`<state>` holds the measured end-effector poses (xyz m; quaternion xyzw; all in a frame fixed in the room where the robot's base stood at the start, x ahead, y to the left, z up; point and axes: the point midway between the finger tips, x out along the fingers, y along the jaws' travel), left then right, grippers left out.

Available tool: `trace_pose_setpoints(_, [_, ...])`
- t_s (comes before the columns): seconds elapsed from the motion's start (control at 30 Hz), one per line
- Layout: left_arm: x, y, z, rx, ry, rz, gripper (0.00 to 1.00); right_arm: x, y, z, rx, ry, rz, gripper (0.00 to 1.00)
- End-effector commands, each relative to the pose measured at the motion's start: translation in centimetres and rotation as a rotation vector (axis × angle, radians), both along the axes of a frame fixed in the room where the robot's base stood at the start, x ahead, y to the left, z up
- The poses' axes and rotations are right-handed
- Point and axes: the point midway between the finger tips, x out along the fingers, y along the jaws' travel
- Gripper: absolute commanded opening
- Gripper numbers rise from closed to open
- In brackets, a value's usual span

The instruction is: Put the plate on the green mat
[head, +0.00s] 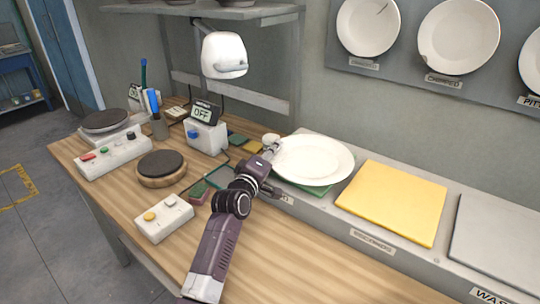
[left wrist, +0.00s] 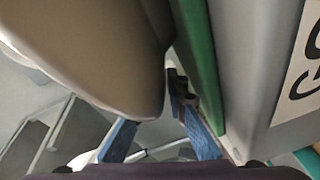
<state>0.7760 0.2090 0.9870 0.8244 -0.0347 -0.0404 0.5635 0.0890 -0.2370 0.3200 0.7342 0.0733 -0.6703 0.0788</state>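The white plate (head: 315,157) lies over the green mat (head: 308,188) on the grey ledge, covering most of it. In the left wrist view, the plate (left wrist: 90,45) fills the upper left and the mat's green edge (left wrist: 197,65) runs beside it. My left gripper (head: 274,152) is at the plate's left rim. Its blue-padded fingers (left wrist: 160,125) are apart, close to the rim. The plate hides part of the fingertips, so contact is unclear. My right gripper is out of view.
A yellow mat (head: 394,203) and a grey mat (head: 500,240) lie to the right on the ledge. A device reading OFF (head: 206,130), a round dark-topped stand (head: 161,165) and a button box (head: 163,218) stand on the wooden table (head: 290,265). The table's front right is clear.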

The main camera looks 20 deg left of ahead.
Motion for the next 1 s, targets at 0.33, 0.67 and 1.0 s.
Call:
trace_pose_setpoints(0.33, [-4.5,0.5,-0.1,-0.001,0.001,0.0,0.14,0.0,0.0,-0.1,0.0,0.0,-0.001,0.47])
trace_pose_setpoints(0.67, [-9.9,1.0,0.1,0.0,0.001,0.0,0.14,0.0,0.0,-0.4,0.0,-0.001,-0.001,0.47])
trace_pose_setpoints(1.0, [-11.9,1.2,0.3,-0.001,0.0,0.0,0.14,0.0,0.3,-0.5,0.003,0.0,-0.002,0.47])
